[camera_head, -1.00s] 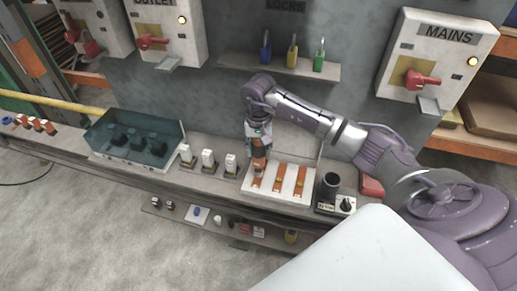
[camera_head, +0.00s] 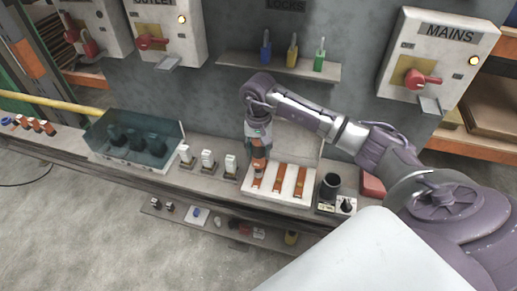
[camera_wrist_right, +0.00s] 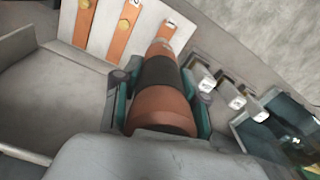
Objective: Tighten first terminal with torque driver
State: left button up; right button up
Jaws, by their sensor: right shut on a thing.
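My right gripper (camera_head: 258,146) is shut on the torque driver (camera_head: 259,163), an orange-brown grip with a dark band. The driver points down over the leftmost copper bar of the white terminal board (camera_head: 291,193). In the right wrist view the driver (camera_wrist_right: 160,110) sits between the two green-grey fingers, its far end at the numbered end of one copper bar. Two more copper bars (camera_head: 279,178) (camera_head: 299,182) lie beside it. Whether the driver's tip touches a screw is hidden. My left gripper is out of view.
A row of white-topped switches (camera_head: 207,159) and a clear teal box (camera_head: 134,133) stand left of the board. A black cup (camera_head: 330,185) and a dial unit (camera_head: 346,206) stand to its right. Padlocks (camera_head: 292,56) stand on a wall shelf above.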

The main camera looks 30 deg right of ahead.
jog(key=shift+f+b, duration=0.55)
jog(key=shift+b, duration=0.15)
dwell(1.0)
jog(key=shift+f+b, duration=0.1)
jog(key=shift+b, duration=0.85)
dwell(0.8)
jog(key=shift+r+p, duration=1.3)
jog(key=shift+r, duration=1.7)
